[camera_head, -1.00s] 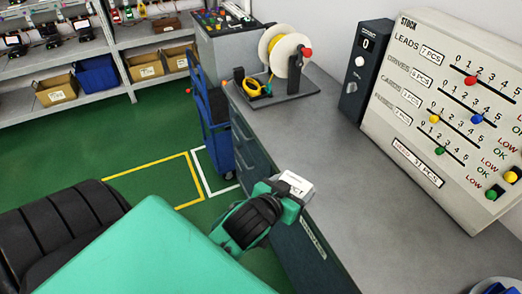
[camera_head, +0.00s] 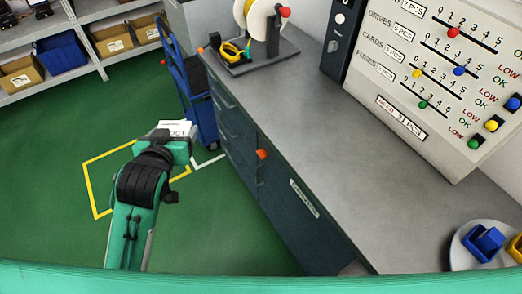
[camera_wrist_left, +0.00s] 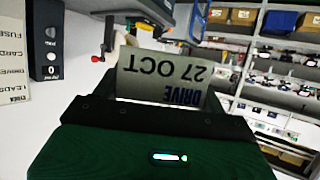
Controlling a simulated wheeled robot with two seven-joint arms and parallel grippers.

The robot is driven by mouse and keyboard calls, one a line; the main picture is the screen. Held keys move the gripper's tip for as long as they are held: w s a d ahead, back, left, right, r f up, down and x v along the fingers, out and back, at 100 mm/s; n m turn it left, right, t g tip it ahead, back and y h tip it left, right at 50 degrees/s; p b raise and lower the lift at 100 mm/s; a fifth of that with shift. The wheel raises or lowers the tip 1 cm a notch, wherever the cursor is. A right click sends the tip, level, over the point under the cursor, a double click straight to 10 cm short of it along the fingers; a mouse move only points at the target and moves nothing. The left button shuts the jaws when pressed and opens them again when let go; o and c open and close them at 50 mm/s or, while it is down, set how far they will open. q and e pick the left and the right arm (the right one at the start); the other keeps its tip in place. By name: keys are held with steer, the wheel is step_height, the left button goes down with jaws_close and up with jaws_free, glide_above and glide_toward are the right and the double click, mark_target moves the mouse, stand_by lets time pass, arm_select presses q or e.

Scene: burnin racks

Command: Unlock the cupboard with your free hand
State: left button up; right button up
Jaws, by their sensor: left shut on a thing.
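The cupboard (camera_head: 285,215) is the dark blue-grey front under the grey worktop, right of a stack of drawers. An orange knob (camera_head: 262,154) sits near its upper left edge, and a pale label plate is on its front. It looks closed. My left gripper (camera_head: 178,142) is left of the cupboard, over the green floor and apart from the knob. It is shut on a white drive (camera_head: 172,128). In the left wrist view the drive (camera_wrist_left: 165,75) shows its label upside down, reading "DRIVE 27 OCT". My right gripper is not in view.
The grey worktop (camera_head: 300,110) carries a cable reel (camera_head: 262,25) and a stock board (camera_head: 450,85) with coloured sliders. A plate (camera_head: 465,255) with blue and yellow pieces is at lower right. A blue trolley (camera_head: 195,90) stands beyond the drawers. The green floor at left is open.

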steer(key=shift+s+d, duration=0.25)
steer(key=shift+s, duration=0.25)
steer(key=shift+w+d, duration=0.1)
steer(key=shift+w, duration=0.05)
